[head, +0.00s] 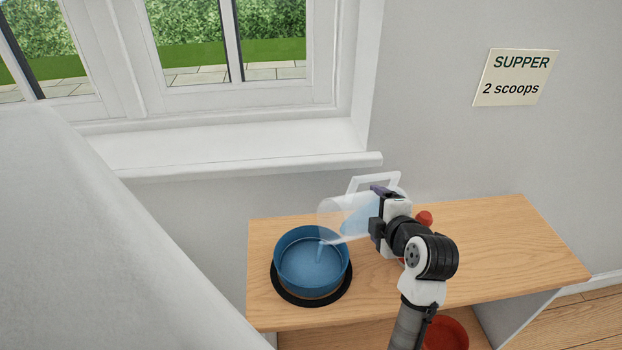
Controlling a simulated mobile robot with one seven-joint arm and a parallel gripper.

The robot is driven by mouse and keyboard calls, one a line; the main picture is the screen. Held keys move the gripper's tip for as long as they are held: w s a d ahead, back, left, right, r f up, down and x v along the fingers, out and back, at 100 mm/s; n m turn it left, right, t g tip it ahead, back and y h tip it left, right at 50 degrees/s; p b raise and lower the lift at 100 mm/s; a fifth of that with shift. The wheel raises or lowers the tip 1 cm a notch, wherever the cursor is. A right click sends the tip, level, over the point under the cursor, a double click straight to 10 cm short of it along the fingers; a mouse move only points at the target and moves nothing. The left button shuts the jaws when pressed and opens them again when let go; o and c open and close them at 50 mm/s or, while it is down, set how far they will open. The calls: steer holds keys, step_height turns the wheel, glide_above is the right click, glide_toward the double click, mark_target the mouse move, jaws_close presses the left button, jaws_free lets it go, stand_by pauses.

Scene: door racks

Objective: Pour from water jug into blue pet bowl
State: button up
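The blue pet bowl (283,262) sits upright on a round black mat (296,299) on the left part of the wooden shelf top. The clear water jug (335,213) is tipped on its side, mouth to the left, just above the bowl's right rim. Light blue water shows inside it, and a thin pale stream falls from its lip into the bowl. A pale layer covers the bowl's floor. My gripper (378,212) is shut on the jug at its right end, near the white handle (374,180). The exact finger contact is partly hidden.
A red object (424,218) stands behind my gripper, mostly hidden. A red bowl-like item (446,333) is on the lower level. The wooden top (510,240) is clear at right. The window sill (250,165) juts out behind. A "SUPPER 2 scoops" sign (516,78) hangs on the wall.

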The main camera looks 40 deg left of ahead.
steer(key=shift+s+a+r+n+t+b, duration=0.15)
steer(key=shift+s+r+n+t+b, duration=0.2)
steer(key=shift+s+r, duration=0.2)
stand_by(2.1)
